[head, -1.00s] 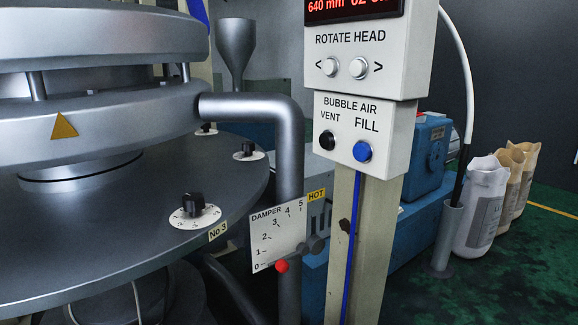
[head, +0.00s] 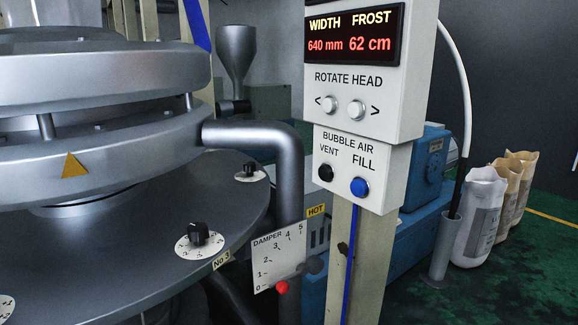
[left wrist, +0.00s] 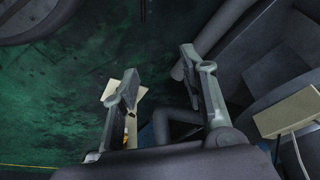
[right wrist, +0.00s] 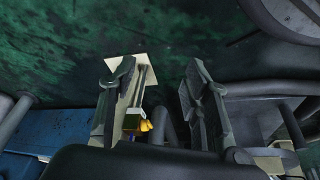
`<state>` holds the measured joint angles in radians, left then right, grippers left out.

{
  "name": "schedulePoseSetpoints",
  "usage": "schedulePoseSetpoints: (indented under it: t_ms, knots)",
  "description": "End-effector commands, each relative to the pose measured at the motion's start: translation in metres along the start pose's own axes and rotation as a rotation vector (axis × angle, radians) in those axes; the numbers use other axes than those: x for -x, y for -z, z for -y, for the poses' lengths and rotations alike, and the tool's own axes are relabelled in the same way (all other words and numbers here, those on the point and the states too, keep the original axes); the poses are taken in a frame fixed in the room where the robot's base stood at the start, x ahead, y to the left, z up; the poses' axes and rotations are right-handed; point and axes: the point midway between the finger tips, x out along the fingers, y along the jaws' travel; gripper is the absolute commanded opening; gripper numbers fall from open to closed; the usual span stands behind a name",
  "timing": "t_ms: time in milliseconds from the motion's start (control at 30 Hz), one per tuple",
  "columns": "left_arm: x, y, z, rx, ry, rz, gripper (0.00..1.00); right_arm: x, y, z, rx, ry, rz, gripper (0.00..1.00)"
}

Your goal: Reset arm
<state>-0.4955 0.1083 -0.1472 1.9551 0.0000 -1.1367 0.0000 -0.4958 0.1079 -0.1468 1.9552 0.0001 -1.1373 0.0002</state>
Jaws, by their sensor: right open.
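Neither gripper shows in the head view. In the left wrist view my left gripper (left wrist: 166,85) has its two fingers wide apart with nothing between them, above the dark green floor. In the right wrist view my right gripper (right wrist: 157,85) is open. A pale post foot and a small yellow part (right wrist: 143,126) show behind its fingers, and I cannot tell how far off they are. In the head view the damper plate (head: 279,262) has its red knob (head: 281,287) near 0. The control panel (head: 366,75) reads width 640 mm and frost 62 cm.
A large grey round machine (head: 90,150) with dial knobs (head: 197,234) fills the left. A thick pipe (head: 290,180) bends down beside the panel post. A blue machine (head: 425,165) and several sacks (head: 480,215) stand behind. Green floor (head: 510,285) is open at lower right.

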Motion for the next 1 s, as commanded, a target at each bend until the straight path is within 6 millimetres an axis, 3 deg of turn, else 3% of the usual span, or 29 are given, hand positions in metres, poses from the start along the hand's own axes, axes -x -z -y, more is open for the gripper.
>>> schedulePoseSetpoints:
  t_ms: [167,333,467,700,833,1000]
  knots:
    - [-0.025,-0.035,-0.002,-0.006,-0.005,0.061,0.40,-0.025,-0.034,0.002,0.006,0.005,0.060,0.44]
    - [-0.046,-0.086,-0.004,-0.013,-0.009,0.111,0.40,-0.046,-0.085,0.004,0.013,0.009,0.110,0.44]
    - [-0.048,-0.132,-0.005,-0.019,-0.012,0.150,0.40,-0.048,-0.132,0.005,0.020,0.011,0.150,0.44]
    - [-0.034,-0.208,-0.004,-0.028,-0.015,0.205,0.40,-0.034,-0.207,0.004,0.028,0.014,0.204,0.44]
    - [-0.029,-0.228,-0.004,-0.031,-0.015,0.217,0.40,-0.029,-0.228,0.003,0.031,0.015,0.216,0.44]
    - [-0.028,-0.236,-0.003,-0.032,-0.015,0.221,0.40,-0.029,-0.236,0.003,0.032,0.015,0.219,0.44]
